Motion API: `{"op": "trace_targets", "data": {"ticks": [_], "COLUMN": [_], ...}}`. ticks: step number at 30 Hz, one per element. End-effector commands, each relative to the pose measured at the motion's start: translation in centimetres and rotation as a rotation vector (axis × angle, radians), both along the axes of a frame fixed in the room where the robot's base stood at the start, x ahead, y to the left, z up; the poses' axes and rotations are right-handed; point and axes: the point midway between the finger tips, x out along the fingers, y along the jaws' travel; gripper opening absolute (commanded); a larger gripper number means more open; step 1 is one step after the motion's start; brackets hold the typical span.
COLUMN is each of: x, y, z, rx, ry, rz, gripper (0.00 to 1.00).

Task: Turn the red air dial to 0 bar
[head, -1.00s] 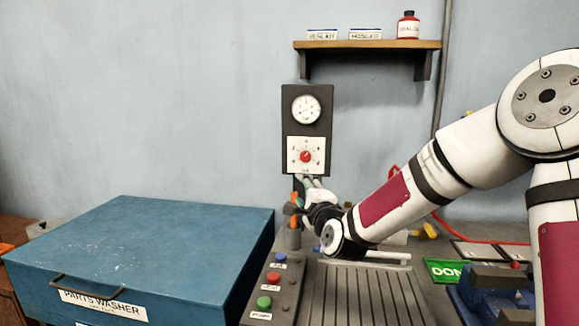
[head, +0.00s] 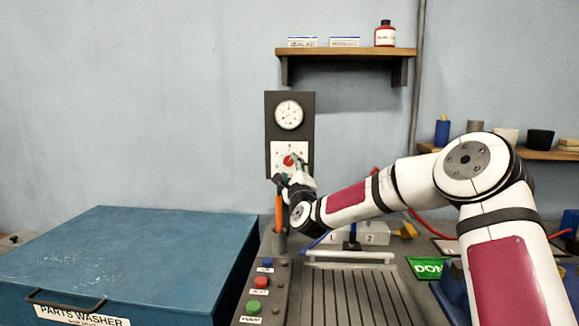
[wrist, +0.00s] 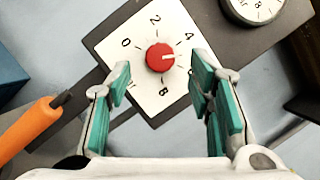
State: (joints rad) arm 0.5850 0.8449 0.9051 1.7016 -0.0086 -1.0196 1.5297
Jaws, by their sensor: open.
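The red air dial (head: 288,160) sits on a white square plate on a dark wall panel (head: 303,120). In the wrist view the red dial (wrist: 160,58) is between and just beyond my open fingers, and its white mark points right, between 4 and 6. The plate (wrist: 145,30) shows 0, 2, 4 and 8; the wrist view is tilted. My gripper (wrist: 162,90) is open and holds nothing; its teal finger pads stand either side of the dial, with no visible contact. In the head view my gripper (head: 292,172) is at the plate's lower edge and partly covers it.
A round gauge (head: 289,114) is above the dial. An orange-handled tool (wrist: 30,130) stands at the left, close to my gripper. A button box (head: 258,290), a blue parts washer (head: 150,250) and a shelf (head: 345,52) are around. The wall to the left is clear.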

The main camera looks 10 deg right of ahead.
Motion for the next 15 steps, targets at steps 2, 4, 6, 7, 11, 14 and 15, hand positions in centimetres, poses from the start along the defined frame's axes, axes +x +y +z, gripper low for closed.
{"op": "trace_targets", "data": {"ticks": [2, 4, 6, 7, 11, 14, 15], "x": [1.2, 2.0, 2.7, 2.9, 3.5, 3.6, 3.6], "y": [-0.1, -0.1, -0.1, -0.1, -0.2, -0.2, -0.2], "z": [0.2, 0.4, 0.6, 0.6, 0.8, 0.8, 0.8], "rx": [0.001, 0.001, 0.001, 0.001, -0.001, -0.001, -0.001], "ry": [-0.001, -0.001, 0.0, 0.0, 0.001, 0.0, 0.0], "rz": [0.0, 0.0, 0.0, 0.0, 0.0, 0.0, 0.0], "gripper": [0.48, 0.48, 0.48, 0.48, 0.48, 0.48, 0.48]}}
